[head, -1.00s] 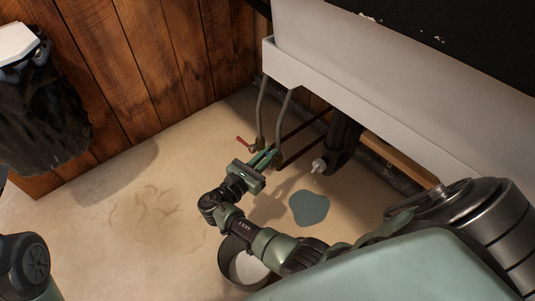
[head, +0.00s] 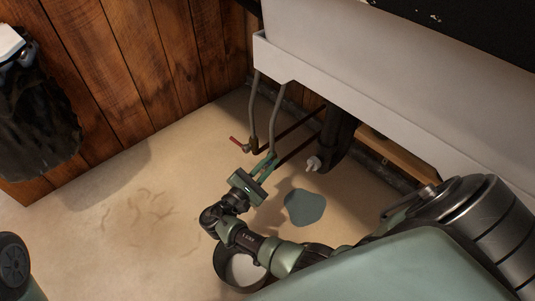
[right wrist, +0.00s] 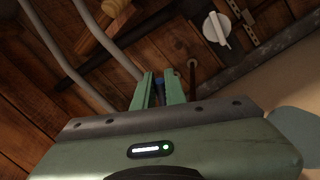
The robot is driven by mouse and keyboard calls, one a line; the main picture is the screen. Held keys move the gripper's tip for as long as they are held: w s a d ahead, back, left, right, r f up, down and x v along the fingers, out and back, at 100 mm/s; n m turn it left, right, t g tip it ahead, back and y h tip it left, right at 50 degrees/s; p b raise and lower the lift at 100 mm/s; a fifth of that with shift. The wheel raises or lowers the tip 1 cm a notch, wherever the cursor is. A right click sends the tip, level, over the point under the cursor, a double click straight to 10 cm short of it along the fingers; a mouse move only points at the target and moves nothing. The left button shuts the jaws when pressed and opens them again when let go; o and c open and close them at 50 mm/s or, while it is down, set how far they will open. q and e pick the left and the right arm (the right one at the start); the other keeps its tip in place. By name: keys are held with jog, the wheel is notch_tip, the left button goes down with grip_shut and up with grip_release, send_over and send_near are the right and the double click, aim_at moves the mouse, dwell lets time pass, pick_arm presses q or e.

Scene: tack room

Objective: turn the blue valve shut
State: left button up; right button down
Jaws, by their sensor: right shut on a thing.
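My right gripper (head: 266,163) reaches in under the white sink to the lower end of the right-hand grey supply pipe (head: 277,115). In the right wrist view its green fingers (right wrist: 159,88) are shut on a small blue piece, the blue valve's handle (right wrist: 159,84), of which only a sliver shows between them. In the head view the fingers hide the blue valve. My left gripper is out of view.
A red-handled valve (head: 238,143) sits on the left-hand pipe, close by. A white fitting (head: 313,163) is on the dark drain pipe to the right. A puddle (head: 305,207) and a bucket (head: 222,268) are on the floor. The sink (head: 350,80) overhangs the pipes.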

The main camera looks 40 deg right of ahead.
jog(key=shift+s+d, duration=0.1)
dwell(0.4)
jog(key=c, duration=1.5)
grip_release()
jog(key=shift+f, duration=0.1)
jog(key=shift+o, duration=0.2)
jog(key=b+v, duration=0.1)
jog(key=v, duration=0.6)
jog(key=shift+a, duration=0.4)
